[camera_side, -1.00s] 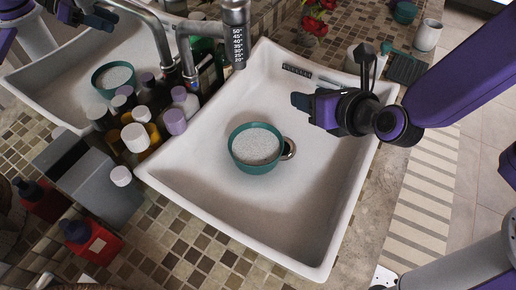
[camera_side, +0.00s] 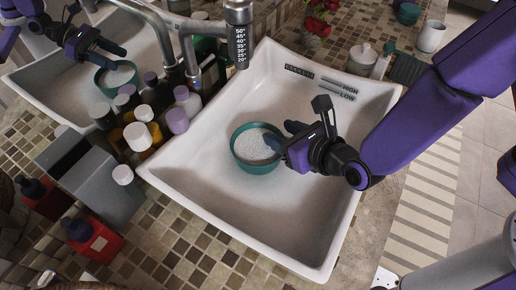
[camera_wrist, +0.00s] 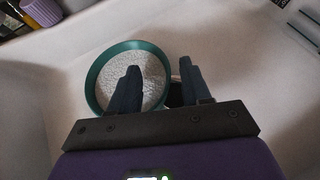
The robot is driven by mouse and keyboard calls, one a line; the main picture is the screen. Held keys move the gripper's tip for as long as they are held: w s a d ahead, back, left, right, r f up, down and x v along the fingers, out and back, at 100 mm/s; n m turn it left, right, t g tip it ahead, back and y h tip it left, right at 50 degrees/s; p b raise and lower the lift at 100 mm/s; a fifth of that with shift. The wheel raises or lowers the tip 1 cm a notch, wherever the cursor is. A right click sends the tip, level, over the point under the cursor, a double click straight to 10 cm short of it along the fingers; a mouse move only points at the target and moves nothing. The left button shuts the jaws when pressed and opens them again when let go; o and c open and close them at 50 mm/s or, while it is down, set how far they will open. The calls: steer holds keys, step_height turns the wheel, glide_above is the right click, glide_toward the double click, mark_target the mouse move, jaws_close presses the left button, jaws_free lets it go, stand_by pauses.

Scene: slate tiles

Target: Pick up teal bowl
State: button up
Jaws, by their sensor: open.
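The teal bowl (camera_side: 257,166) sits upright in the white sink and holds pale, grainy contents. My gripper (camera_side: 280,135) is at the bowl's right rim in the side view, with its fingers reaching toward and partly over it. In the wrist view, the bowl (camera_wrist: 97,62) is ahead of my open gripper (camera_wrist: 160,76). The left finger overlaps the bowl's inside in the picture and the right finger lies outside its right rim. I cannot tell whether either finger touches the bowl. The drain at the bowl's right is mostly hidden.
The white sink (camera_side: 215,160) slopes up around the bowl. Several bottles (camera_side: 140,137) crowd its left edge, and the metal faucet (camera_side: 190,68) hangs over its back left. A grey box (camera_side: 98,185) and a red bottle (camera_side: 92,240) stand at lower left. The sink's front is clear.

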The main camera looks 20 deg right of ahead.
mark_target(276, 134)
steer(key=shift+w+a+f, duration=0.25)
steer(key=shift+w+f, duration=0.4)
steer(key=shift+w+a+f, duration=0.25)
steer(key=shift+w+f, duration=0.35)
steer(key=shift+f, duration=0.05)
jaws_close()
steer(key=shift+r, duration=0.15)
